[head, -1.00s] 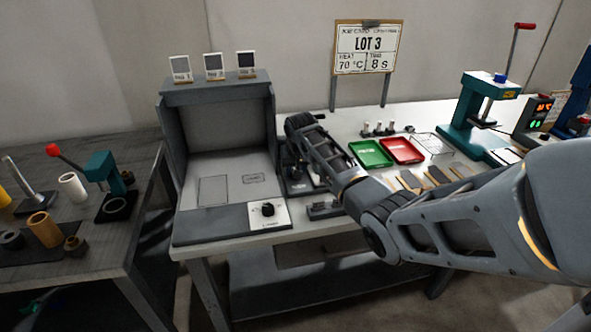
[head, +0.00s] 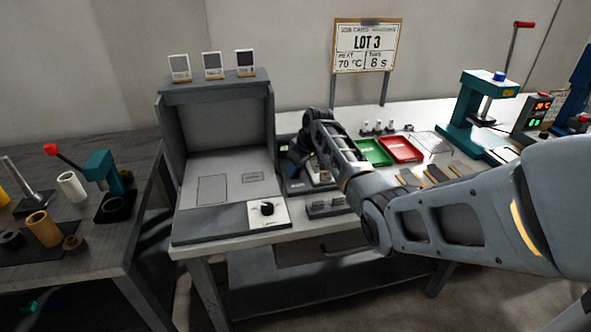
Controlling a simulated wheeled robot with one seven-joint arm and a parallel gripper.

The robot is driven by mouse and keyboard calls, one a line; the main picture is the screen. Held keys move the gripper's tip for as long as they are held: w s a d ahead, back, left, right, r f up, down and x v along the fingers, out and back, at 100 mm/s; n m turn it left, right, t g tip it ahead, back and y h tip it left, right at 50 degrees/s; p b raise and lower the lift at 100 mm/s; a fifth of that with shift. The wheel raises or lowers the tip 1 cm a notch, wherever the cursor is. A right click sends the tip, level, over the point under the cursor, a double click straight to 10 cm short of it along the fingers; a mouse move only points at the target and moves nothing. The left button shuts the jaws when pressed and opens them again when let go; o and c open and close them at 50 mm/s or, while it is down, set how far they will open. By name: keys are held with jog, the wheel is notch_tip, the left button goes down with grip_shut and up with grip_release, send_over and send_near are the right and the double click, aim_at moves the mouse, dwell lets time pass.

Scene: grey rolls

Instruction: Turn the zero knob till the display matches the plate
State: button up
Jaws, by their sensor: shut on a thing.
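My gripper (head: 299,160) is at the dark instrument (head: 296,187) on the white bench, just right of the grey booth. It points down and to the left, shut on what seems to be the zero knob. The knob is hidden by the fingers and the wrist. The instrument's display and the plate are too small or too covered to read from here.
The grey booth (head: 168,150) stands close on the left, with a black knob (head: 267,208) on its white front panel. A green tray (head: 374,152) and a red tray (head: 401,149) lie right of my forearm. A LOT 3 sign (head: 367,47) stands behind.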

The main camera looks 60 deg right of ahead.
jog(key=n+y+b, duration=0.1)
jog(key=n+b, duration=0.1)
jog(key=n, duration=0.1)
jog(key=n+y+b, duration=0.1)
jog(key=n+b, duration=0.1)
jog(key=n, duration=0.1)
jog(key=shift+d+f+y, duration=0.2)
jog(key=shift+y, duration=0.1)
jog(key=shift+d+r+n+g+y+b, duration=0.15)
jog(key=shift+n+y+b, duration=0.2)
jog(key=shift+n+b, duration=0.6)
jog(key=shift+a+n+g+y+b, duration=0.15)
jog(key=shift+n+y+b, duration=0.2)
jog(key=shift+n+b, duration=0.6)
jog(key=shift+d+n, duration=0.1)
jog(key=shift+n, duration=0.2)
jog(key=o, duration=1)
jog(key=shift+o, duration=0.2)
jog(key=shift+r, duration=0.1)
jog(key=v, duration=0.7)
jog(key=shift+r, duration=0.35)
